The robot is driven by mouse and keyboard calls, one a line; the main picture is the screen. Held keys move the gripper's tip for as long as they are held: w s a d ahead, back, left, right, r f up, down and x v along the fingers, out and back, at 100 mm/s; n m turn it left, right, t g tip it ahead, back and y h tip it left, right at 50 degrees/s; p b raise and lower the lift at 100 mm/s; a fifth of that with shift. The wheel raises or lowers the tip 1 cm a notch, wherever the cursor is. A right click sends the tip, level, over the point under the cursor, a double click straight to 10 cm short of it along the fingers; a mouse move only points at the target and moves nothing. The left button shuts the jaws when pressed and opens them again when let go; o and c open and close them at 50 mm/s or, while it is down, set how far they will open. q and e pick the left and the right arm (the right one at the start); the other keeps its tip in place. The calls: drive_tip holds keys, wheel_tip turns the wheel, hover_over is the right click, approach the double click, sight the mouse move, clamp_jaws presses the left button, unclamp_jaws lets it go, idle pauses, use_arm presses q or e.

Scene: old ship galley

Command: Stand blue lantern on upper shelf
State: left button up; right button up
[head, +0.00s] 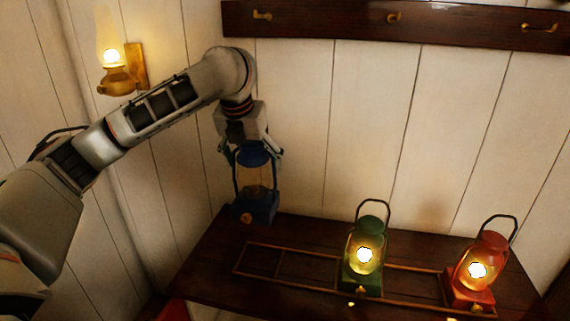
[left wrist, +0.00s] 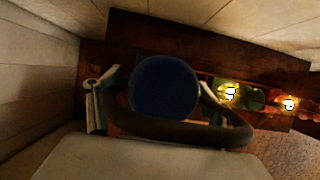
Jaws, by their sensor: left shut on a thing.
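The blue lantern (head: 256,190) hangs upright and unlit below my left gripper (head: 252,150), which is shut on its top handle. In the left wrist view its round blue cap (left wrist: 163,88) lies between the fingers, with the dark handle arching in front. The dark wooden shelf (head: 210,262) spans the lower part of the head view, with a thin brass rail frame on it. The lantern's base overlaps the shelf's back left part in the picture; I cannot tell whether it touches. My right gripper is not in view.
A lit green lantern (head: 364,262) stands mid-shelf and a lit red lantern (head: 474,278) stands at its right. The shelf's left part is bare. A plank wall is behind, with a dark hook rail (head: 330,20) above. A lit wall lamp (head: 116,80) is at upper left.

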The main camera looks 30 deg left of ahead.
use_arm(q)
drive_tip(key=shift+r, duration=0.3)
drive_tip(key=shift+s+d+f+n, duration=0.15)
drive_tip(key=shift+d+f+n, duration=0.35)
drive_tip(key=shift+n, duration=0.1)
drive_tip(key=s+d+f+n+g, duration=0.4)
drive_tip(key=s+d+f+n, duration=0.2)
drive_tip(key=n, duration=1)
drive_tip(key=s+d+f+n+g+h, duration=0.1)
drive_tip(key=s+d+f+n+g, duration=0.3)
drive_tip(key=f+n, duration=0.5)
drive_tip(key=s+d+n, duration=0.2)
drive_tip(key=s+n, duration=0.1)
drive_tip(key=n, duration=0.4)
drive_tip(key=shift+g, duration=0.3)
